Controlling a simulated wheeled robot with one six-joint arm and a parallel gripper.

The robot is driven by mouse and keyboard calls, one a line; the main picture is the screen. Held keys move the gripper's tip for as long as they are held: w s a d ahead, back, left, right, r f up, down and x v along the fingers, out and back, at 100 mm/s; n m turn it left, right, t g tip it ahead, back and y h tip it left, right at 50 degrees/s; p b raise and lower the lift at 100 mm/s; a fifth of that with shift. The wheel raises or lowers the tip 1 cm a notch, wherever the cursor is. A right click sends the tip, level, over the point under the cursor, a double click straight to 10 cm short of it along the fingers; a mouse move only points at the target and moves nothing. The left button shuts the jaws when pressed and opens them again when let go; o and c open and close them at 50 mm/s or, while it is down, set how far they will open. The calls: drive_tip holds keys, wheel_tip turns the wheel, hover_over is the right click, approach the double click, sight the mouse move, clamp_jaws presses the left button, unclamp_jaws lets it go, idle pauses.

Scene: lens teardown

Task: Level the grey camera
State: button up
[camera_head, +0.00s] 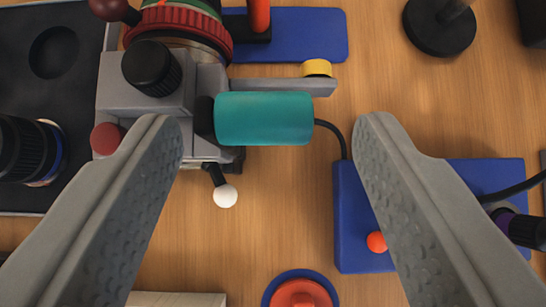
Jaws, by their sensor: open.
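The grey camera (145,93) appears to be the boxy grey body at the upper left of the head camera view. It carries a black knob (151,68), a red-and-green ringed part (178,33) and a red knob (106,138). A teal cylinder (264,118) sticks out from its right side, with a thin black cable at its end. A small black lever with a white ball (225,196) hangs below the body. My gripper (267,128) is open. Its two grey fingers lie either side of the teal cylinder in the picture; I cannot tell their height above it.
A grey bar with a yellow knob (317,68) lies just above the cylinder. A blue box with an orange button (376,242) is at right. A dark tray (75,120) is at left. A red-and-blue round part (300,292) sits at the bottom. Bare wood shows at lower centre.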

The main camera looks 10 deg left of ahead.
drive_tip(key=v, duration=1.3)
drive_tip(key=s+a+r+n+t+y, duration=0.1)
drive_tip(key=s+a+r+t+y, duration=0.1)
drive_tip(key=s+a+r+t, duration=1.05)
drive_tip(key=s+a+r+m+g+h, duration=0.1)
drive_tip(key=s+a+m+h, duration=0.1)
drive_tip(key=s, duration=0.5)
drive_tip(key=s+a+r+m+g+h, duration=0.1)
drive_tip(key=s+h, duration=0.1)
drive_tip(key=s, duration=0.5)
drive_tip(key=s+a+f+m+g, duration=0.1)
drive_tip(key=s+a+f, duration=0.1)
drive_tip(key=s+f, duration=0.8)
drive_tip(key=shift+s+a+f+g, duration=0.25)
drive_tip(key=shift+f+g, duration=0.1)
